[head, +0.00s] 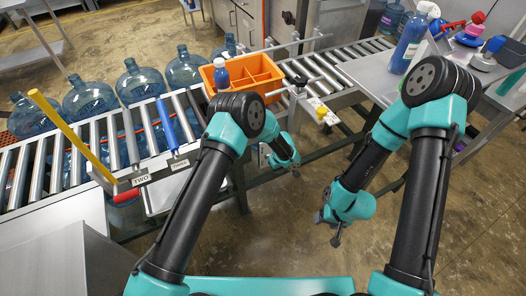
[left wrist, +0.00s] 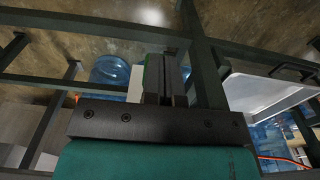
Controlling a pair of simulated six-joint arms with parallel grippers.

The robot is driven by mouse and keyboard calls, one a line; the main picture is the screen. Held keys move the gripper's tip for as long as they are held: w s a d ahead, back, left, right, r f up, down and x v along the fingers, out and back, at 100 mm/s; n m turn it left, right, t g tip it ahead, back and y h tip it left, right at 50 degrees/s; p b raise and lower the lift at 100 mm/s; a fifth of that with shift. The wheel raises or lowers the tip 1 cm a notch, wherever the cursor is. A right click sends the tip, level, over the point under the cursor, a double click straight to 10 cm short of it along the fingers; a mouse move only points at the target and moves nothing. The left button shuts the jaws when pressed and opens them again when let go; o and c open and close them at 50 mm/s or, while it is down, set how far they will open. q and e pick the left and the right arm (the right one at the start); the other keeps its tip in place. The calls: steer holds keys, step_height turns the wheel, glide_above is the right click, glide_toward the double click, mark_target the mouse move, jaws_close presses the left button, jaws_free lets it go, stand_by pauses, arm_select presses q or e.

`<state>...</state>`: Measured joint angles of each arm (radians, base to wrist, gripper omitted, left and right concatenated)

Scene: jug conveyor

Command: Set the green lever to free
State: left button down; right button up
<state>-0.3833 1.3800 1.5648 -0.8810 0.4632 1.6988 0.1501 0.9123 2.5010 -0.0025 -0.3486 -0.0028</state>
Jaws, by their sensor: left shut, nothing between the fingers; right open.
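I cannot make out a green lever in the head view. On the left conveyor's front edge a yellow lever (head: 68,135) slants up, and a blue lever (head: 167,124) stands above a label plate. A red grip (head: 126,196) sits by the plate reading TWO (head: 141,181). My left gripper (head: 295,171) is shut and empty, low in front of the conveyor, right of these levers. In the left wrist view its fingers (left wrist: 166,82) are together; a thin green edge (left wrist: 150,75) shows beside them, unclear what it is. My right gripper (head: 328,228) hangs open and empty over the floor.
Several blue water jugs (head: 88,98) stand behind the left conveyor. An orange crate (head: 252,75) with a blue bottle (head: 221,76) sits on the line. A spray bottle (head: 410,40) stands on the right bench. Dark frame legs and beams (left wrist: 203,60) surround my left gripper.

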arm_select(q)
step_height(320, 180, down, 3)
steer(key=shift+s+d+r, duration=0.1)
steer(key=shift+s+d, duration=0.05)
steer(key=shift+r, duration=0.2)
steer(key=shift+r, duration=0.6)
steer(key=shift+r, duration=0.1)
steer(key=s+d+r, duration=0.5)
steer(key=s+r, duration=0.1)
steer(key=s, duration=0.4)
steer(key=shift+s+d+r, duration=0.15)
steer(key=shift+s+r, duration=0.05)
steer(key=shift+s, duration=0.05)
